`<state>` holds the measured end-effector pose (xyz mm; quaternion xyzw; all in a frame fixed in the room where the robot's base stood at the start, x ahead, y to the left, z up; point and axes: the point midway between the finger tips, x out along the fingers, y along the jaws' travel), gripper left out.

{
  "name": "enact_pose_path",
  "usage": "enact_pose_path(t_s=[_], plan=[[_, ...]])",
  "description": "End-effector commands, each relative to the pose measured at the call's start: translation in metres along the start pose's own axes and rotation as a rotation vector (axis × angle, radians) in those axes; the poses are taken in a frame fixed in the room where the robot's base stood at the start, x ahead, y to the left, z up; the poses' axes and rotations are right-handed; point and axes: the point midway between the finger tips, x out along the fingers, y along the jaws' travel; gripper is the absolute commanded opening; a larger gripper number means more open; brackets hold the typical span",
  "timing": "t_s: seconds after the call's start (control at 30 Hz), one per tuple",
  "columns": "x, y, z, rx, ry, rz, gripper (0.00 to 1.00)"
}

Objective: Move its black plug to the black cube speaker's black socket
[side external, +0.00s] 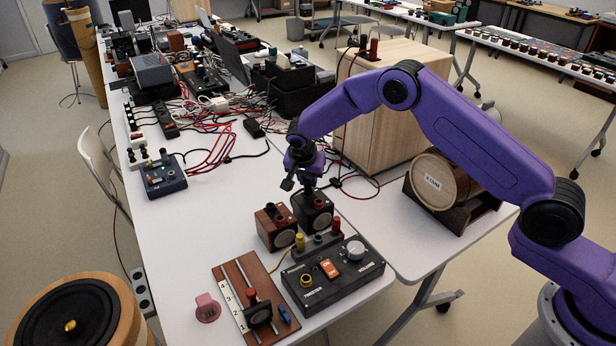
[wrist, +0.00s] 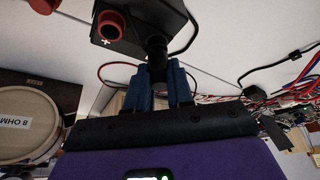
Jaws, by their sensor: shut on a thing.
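The black cube speaker (side external: 312,214) stands on the white table next to a brown wooden cube speaker (side external: 275,229). My gripper (side external: 308,187) is directly above the black cube. In the wrist view my blue fingers (wrist: 161,75) are shut on the black plug (wrist: 156,48). The plug's far end meets the near edge of the black cube speaker (wrist: 148,14). I cannot tell whether it is seated. The black socket is hidden behind the plug. The red socket (wrist: 110,24), marked "+", shows beside it. A black cable (wrist: 188,40) runs nearby.
A black amplifier box (side external: 333,272) with an orange switch and knob stands in front. A brown slide board (side external: 250,300) lies at front left. A tall wooden cabinet (side external: 375,125) and a barrel marked 8 ohm (side external: 437,184) are at right.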

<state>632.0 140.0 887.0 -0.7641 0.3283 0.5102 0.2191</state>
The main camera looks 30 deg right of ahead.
Motion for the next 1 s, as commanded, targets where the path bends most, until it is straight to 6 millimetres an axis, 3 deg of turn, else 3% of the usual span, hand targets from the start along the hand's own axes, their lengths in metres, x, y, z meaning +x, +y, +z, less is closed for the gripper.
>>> enact_pose_path(t_s=[0.93,0.97,1.0], plan=[[0.0036,-0.0003,0.0017,0.0,-0.001,0.0,0.0],[0.0036,-0.0002,0.0017,0.0,-0.001,0.0,0.32],[0.0036,-0.0002,0.0017,0.0,-0.001,0.0,0.45]])
